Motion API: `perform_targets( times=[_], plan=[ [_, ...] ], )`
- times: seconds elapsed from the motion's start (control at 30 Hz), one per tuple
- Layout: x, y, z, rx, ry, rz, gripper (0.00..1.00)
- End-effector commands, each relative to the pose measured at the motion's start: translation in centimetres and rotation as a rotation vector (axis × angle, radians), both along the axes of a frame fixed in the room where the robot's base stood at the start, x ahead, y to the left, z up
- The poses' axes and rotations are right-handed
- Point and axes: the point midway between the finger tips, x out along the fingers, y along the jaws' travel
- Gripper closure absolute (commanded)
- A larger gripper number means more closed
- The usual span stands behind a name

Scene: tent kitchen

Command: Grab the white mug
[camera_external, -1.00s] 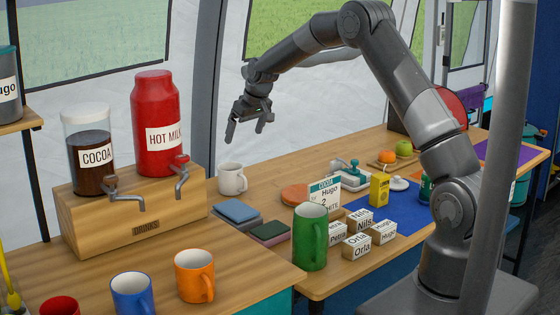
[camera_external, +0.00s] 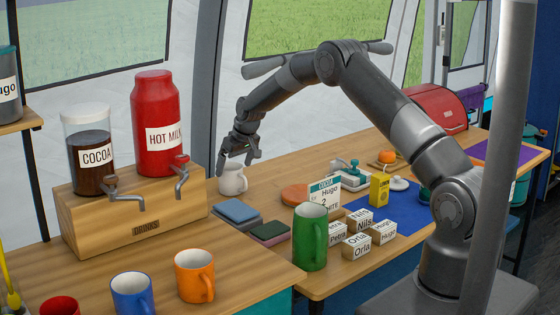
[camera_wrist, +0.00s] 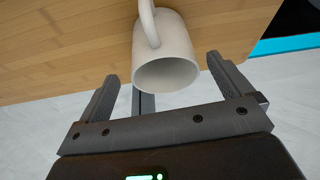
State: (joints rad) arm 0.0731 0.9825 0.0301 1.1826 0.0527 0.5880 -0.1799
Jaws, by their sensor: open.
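My gripper's two fingers (camera_wrist: 160,72) are spread to either side of the rim. The mug lies between and beyond the fingertips, and I cannot tell whether either finger touches it.
The wooden drinks dispenser (camera_external: 140,212) with cocoa and hot milk stands left of the mug. A green mug (camera_external: 311,237) and name blocks (camera_external: 357,246) are nearer. Bare counter (camera_external: 275,178) lies to the right.

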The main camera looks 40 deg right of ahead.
Motion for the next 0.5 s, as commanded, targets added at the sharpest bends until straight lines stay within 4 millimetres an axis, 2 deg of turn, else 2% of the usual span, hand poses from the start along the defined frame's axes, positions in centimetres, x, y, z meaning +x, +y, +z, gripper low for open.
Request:
perform_targets(
  times=[0.2,0.5],
  plan=[
    [1.2,0.6,-2.8,-0.001,0.002,0.001,0.04],
    [1.6,0.6,-3.7,0.000,0.000,0.001,0.04]
  ],
)
